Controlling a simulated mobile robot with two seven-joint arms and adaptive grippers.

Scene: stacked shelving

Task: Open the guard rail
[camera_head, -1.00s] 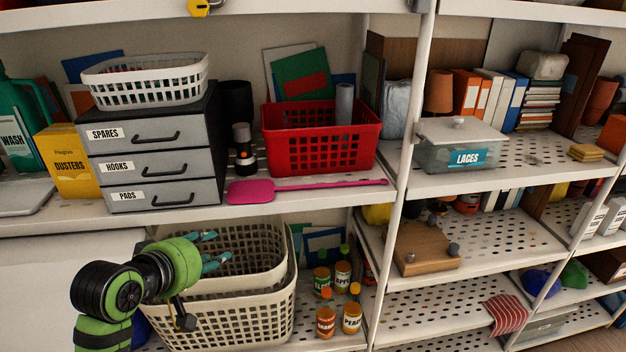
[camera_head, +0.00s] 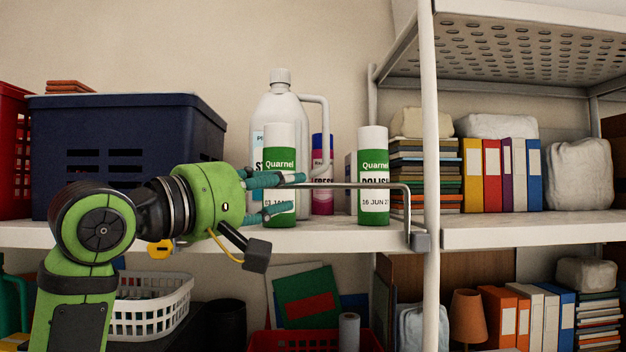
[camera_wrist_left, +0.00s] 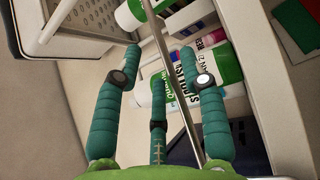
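The guard rail (camera_head: 350,186) is a thin grey metal rod across the front of the upper shelf. Its right end bends down to a grey bracket (camera_head: 419,240) by the white post; its left part is hidden behind my gripper. My left gripper (camera_head: 293,193) has its teal fingers at the rail, in front of a green-and-white Quarnel bottle (camera_head: 279,158). In the left wrist view, the rail (camera_wrist_left: 178,85) runs between the spread fingers of the gripper (camera_wrist_left: 160,62). The fingers look open; I cannot tell whether they touch the rail. My right gripper is out of view.
A second Quarnel bottle (camera_head: 373,160), a large white jug (camera_head: 279,108) and a purple-and-blue bottle (camera_head: 322,165) stand behind the rail. A dark blue crate (camera_head: 125,140) is left of them. The white shelf post (camera_head: 431,120) stands just right of the bracket.

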